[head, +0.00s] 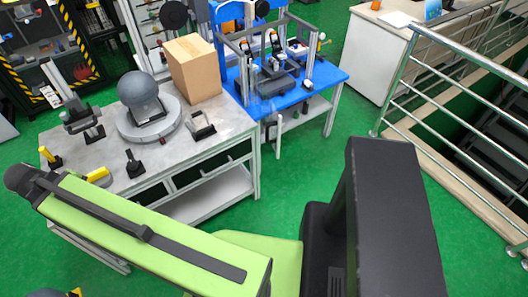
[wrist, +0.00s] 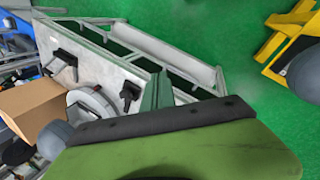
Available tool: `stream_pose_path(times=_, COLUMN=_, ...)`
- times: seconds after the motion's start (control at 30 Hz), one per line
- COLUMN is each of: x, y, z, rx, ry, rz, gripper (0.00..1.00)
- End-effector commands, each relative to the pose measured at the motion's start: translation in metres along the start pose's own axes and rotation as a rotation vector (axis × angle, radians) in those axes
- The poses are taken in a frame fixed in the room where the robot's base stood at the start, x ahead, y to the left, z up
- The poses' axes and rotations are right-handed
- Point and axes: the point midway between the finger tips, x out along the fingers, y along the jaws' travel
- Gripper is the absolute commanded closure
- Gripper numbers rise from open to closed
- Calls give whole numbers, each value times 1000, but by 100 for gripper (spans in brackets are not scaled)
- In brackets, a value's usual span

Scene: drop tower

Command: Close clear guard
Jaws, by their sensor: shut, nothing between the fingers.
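The drop tower (head: 311,68), a grey metal frame with dark parts inside, stands on a blue-topped table (head: 328,84) at the upper middle of the head view. A faint see-through panel, seemingly the clear guard (head: 262,104), shows low at its front left. I cannot tell how far open it is. A pale upright bar (head: 278,138) is just below it. My gripper (wrist: 157,78) shows in the wrist view as two narrow greenish fingers close together, shut and empty. It is over the grey workbench side, away from the tower. I cannot make out the gripper in the head view.
A grey workbench (head: 215,140) at left holds a cardboard box (head: 194,68), a grey sphere (head: 138,88) on a round base and small black fixtures. A metal railing (head: 440,105) guards a stairwell at right. Green floor (head: 310,160) is clear before the blue table.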

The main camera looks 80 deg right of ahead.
Motion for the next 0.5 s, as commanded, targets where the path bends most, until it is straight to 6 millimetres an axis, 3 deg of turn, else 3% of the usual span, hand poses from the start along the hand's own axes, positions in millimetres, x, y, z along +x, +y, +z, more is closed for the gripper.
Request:
stream_pose_path(times=0.03, x=65, y=29, z=-1, rx=61, ry=-39, rz=79, gripper=100)
stream_pose_path(times=0.2, x=165, y=156, z=37, rx=248, ry=-202, rz=373, gripper=100)
stream_pose_path(times=0.27, x=194, y=196, z=59, rx=310, ry=-269, rz=474, gripper=100)
stream_pose_path(times=0.4, x=249, y=276, z=120, rx=445, ry=-448, rz=703, gripper=100)
stream_pose_path(times=0.5, x=275, y=317, z=166, rx=523, ry=-576, rz=848, gripper=100)
